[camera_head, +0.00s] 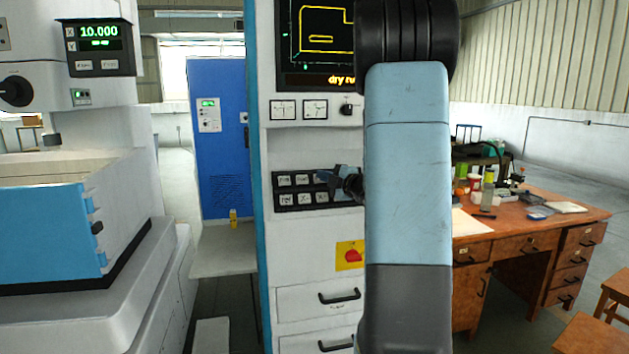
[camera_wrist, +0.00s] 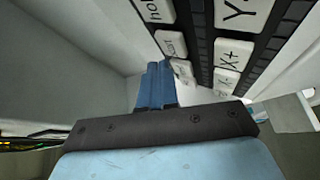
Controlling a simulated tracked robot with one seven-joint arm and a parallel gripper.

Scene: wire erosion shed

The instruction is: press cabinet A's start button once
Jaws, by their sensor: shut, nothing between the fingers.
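A white control cabinet (camera_head: 310,235) stands at the centre of the head view; no letter A is readable on it. Its dark keypad (camera_head: 295,191) carries several white keys. In the wrist view, one key (camera_wrist: 171,43) seems to read "start", though its lettering is partly cut off. It sits just beyond my gripper (camera_wrist: 158,66), whose blue fingers are shut and empty. In the head view my gripper (camera_head: 325,177) is in front of the keypad's right part and hides some keys. I cannot tell whether the fingertips touch a key.
Above the keypad are a screen (camera_head: 316,38) reading "dry ru…" and gauges (camera_head: 284,110). Below are a red switch (camera_head: 352,256) and drawers (camera_head: 320,298). A white machine (camera_head: 100,110) stands left, a blue cabinet (camera_head: 220,150) behind, a cluttered wooden desk (camera_head: 520,232) right.

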